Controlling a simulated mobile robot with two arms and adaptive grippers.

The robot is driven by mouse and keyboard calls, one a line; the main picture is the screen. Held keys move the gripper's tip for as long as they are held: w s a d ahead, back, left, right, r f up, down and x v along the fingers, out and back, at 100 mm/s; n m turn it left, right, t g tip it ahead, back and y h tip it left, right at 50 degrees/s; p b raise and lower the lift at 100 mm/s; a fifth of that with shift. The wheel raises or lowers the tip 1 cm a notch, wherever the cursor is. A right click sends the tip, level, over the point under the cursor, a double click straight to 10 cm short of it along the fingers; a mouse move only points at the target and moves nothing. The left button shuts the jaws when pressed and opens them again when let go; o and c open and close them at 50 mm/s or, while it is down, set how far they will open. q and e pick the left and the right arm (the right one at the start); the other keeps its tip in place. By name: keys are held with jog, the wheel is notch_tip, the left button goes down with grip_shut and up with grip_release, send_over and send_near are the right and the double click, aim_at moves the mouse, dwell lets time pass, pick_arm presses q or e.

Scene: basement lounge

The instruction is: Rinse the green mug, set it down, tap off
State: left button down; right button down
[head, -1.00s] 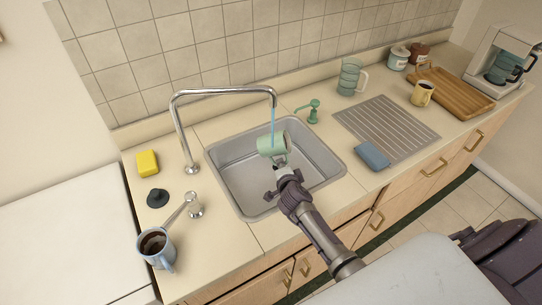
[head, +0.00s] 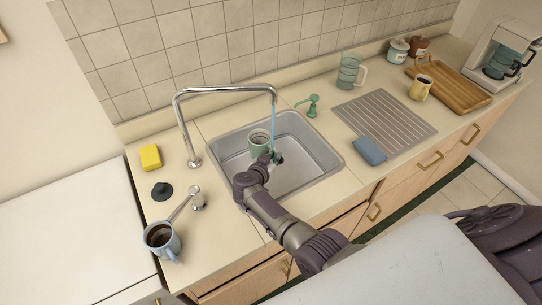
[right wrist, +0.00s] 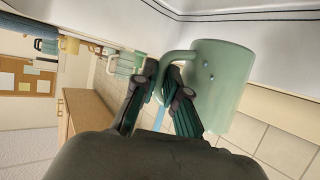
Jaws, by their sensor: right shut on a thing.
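The green mug (head: 259,138) is in the sink, roughly upright with its mouth up in the head view. My right gripper (head: 274,158) is shut on its handle; in the right wrist view both fingers grip the handle of the mug (right wrist: 222,88). Blue water (head: 274,120) runs from the spout of the tap (head: 225,90) and passes at the mug's right side; I cannot tell whether it enters the mug. The tap lever (head: 183,206) stands on the counter left of the sink (head: 310,165). My left gripper is not in view.
A blue coffee mug (head: 162,241) stands close to the lever. A yellow sponge (head: 151,157) and black stopper (head: 162,191) lie left.

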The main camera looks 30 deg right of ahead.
jog(key=shift+s+d+r+p, duration=0.1)
jog(key=shift+r+p, duration=0.7)
jog(key=shift+r, duration=1.85)
